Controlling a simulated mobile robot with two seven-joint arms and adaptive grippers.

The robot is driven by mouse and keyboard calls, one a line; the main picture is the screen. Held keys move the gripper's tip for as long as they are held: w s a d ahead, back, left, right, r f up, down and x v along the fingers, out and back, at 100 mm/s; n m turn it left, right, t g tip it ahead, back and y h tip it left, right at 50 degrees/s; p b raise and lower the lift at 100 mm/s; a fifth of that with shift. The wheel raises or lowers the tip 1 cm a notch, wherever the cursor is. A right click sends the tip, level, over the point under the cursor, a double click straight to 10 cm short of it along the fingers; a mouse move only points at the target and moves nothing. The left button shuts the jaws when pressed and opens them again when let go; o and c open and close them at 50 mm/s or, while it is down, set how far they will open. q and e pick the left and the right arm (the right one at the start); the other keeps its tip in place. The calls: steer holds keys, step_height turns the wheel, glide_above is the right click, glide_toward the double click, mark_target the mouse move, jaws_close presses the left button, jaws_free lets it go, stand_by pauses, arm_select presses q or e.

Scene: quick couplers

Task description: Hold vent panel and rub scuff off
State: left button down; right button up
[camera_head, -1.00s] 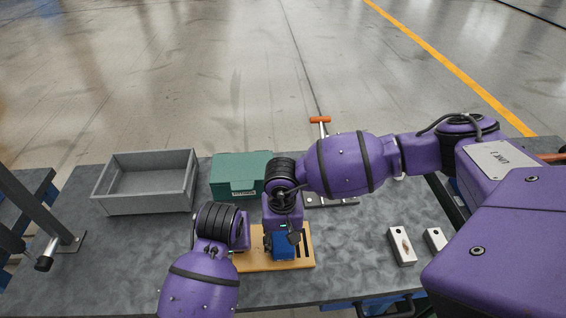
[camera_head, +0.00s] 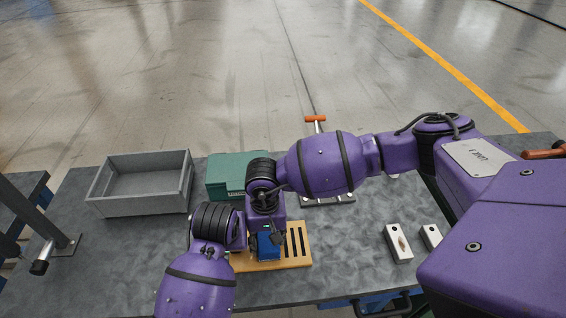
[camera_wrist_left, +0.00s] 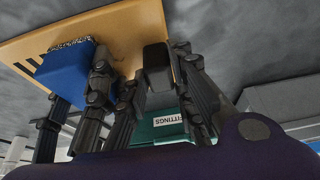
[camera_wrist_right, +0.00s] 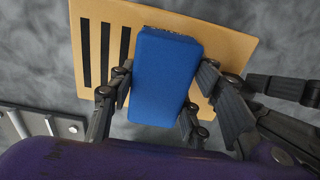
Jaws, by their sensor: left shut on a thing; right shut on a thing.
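The vent panel (camera_head: 290,262) is a tan plate with dark slots, lying on the bench. My left gripper (camera_wrist_left: 170,65) is shut on the panel's edge; in the head view its fingers are mostly hidden. My right gripper (camera_wrist_right: 165,90) is shut on a blue block (camera_head: 268,246), which has a dark, rough underside and rests on or just above the panel, left of the slots. The block also shows in the left wrist view (camera_wrist_left: 68,75).
A grey open bin (camera_head: 140,207) stands at the back left. A green box (camera_head: 222,178) labelled for fittings stands behind the panel. A clamp with an orange handle (camera_head: 315,119) is at the back. Two metal blocks (camera_head: 398,244) (camera_head: 431,236) lie to the right.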

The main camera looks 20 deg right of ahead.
steer(key=shift+w, duration=0.1)
steer(key=shift+a, duration=0.25)
steer(key=shift+d, duration=0.1)
steer(key=shift+d, duration=0.15)
steer(key=shift+s+d+r, duration=0.1)
steer(key=shift+s+d, duration=0.05)
steer(key=shift+d, duration=0.6)
steer(key=shift+s+d+r, duration=0.1)
steer(key=shift+d, duration=0.6)
steer(key=shift+f, duration=0.2)
